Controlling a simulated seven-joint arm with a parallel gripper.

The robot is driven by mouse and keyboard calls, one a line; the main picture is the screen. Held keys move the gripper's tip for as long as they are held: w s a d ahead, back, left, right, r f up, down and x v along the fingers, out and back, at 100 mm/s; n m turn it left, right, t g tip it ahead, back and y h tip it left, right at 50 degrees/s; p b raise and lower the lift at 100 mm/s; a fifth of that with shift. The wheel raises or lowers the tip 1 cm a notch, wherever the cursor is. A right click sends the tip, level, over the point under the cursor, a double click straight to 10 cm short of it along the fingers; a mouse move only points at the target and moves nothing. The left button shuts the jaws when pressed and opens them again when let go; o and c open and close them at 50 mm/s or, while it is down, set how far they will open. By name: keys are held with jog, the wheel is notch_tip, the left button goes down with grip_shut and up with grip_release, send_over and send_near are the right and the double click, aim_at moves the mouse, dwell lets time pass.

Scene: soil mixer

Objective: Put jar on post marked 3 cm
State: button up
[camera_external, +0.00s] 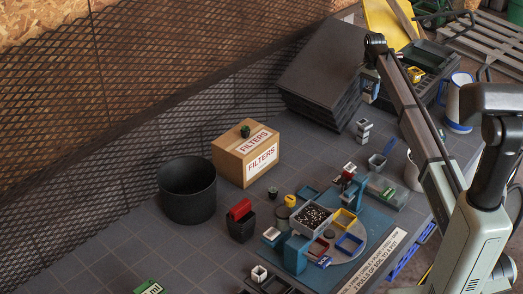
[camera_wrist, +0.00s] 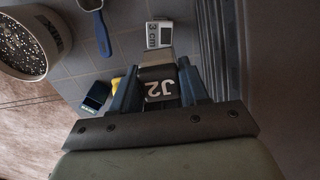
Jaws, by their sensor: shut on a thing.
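My gripper (camera_wrist: 158,88) is shut on a small dark jar (camera_wrist: 159,92) with a white "J2" label, held between its two blue fingers in the wrist view. A post with a white face marked "3 cm" (camera_wrist: 153,34) shows just beyond the jar. A grey piece lies between the label and the jar; I cannot tell which it belongs to. In the external view my gripper (camera_external: 370,92) is at the upper right, above a small grey and white stack (camera_external: 363,130). The jar is too small there to make out clearly.
A blue-handled scoop (camera_wrist: 103,34) and a round pot of dark, speckled soil (camera_wrist: 30,42) lie left of the post in the wrist view. A dark stack of slabs (camera_external: 322,65) stands left of my gripper. The mixer's soil tray (camera_external: 310,232) is in front.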

jog(key=shift+f, duration=4.8)
jog(key=shift+f, duration=0.1)
jog(key=o, duration=1.1)
notch_tip(320, 180, up, 12)
jog(key=shift+r, duration=0.1)
